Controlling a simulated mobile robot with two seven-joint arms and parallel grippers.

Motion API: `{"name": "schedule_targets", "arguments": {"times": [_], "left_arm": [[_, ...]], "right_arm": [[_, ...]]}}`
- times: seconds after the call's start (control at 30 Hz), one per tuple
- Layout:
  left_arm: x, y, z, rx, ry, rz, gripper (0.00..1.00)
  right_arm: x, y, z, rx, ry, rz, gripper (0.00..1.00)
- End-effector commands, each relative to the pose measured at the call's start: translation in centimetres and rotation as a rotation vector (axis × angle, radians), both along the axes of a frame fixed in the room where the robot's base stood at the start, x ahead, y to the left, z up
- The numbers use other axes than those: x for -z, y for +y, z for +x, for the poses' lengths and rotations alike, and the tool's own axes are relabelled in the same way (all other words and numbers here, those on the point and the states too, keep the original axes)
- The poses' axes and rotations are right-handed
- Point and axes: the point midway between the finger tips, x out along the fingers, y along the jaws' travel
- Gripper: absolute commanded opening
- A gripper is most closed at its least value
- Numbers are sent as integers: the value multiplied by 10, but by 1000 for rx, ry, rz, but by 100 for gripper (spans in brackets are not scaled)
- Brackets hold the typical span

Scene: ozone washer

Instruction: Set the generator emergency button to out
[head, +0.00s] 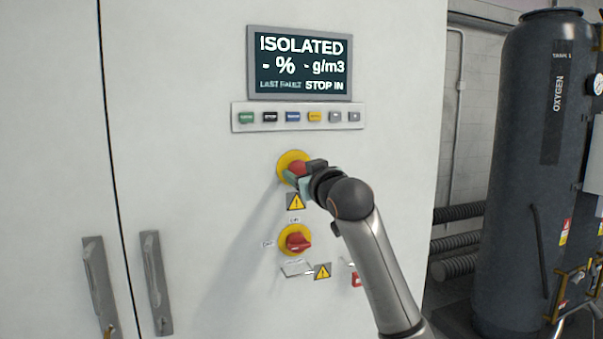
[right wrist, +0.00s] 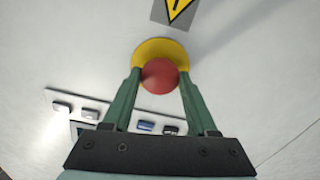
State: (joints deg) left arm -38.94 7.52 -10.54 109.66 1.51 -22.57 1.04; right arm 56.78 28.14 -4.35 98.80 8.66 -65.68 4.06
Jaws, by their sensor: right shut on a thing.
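The emergency button is a red mushroom head (head: 297,169) on a round yellow plate (head: 285,159), on the white cabinet front below the row of buttons. My right gripper (head: 300,172) is at the button, its fingers on either side of the red head. In the right wrist view the red head (right wrist: 160,76) sits between the two green fingers, with the yellow plate (right wrist: 160,50) behind it. The gripper is shut on it. The display (head: 300,63) reads "ISOLATED" and "LAST FAULT STOP IN". My left gripper is not in view.
A red rotary switch (head: 297,241) on a yellow plate sits below the button, under a warning sign (head: 296,201). A row of small buttons (head: 298,116) lies above. Two door handles (head: 155,283) stand out at left. A dark oxygen tank (head: 525,180) stands at right.

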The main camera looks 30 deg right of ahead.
Motion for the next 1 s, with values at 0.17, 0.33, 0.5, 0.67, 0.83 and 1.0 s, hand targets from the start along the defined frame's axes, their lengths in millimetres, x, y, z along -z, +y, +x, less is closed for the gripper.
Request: {"name": "schedule_targets", "arguments": {"times": [0.17, 0.33, 0.5, 0.67, 0.83, 1.0], "left_arm": [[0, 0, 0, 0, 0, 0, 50], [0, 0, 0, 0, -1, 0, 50], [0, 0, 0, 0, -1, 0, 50], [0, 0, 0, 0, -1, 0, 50], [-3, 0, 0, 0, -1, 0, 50], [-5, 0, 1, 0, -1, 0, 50]], "right_arm": [[0, 0, 0, 0, 0, 0, 14], [0, 0, 0, -1, 0, 0, 0], [0, 0, 0, -1, 0, 0, 0], [0, 0, 0, -1, 1, 0, 0], [-1, 1, -5, -1, 0, -1, 0], [0, 3, -12, 0, 2, -1, 0]]}}
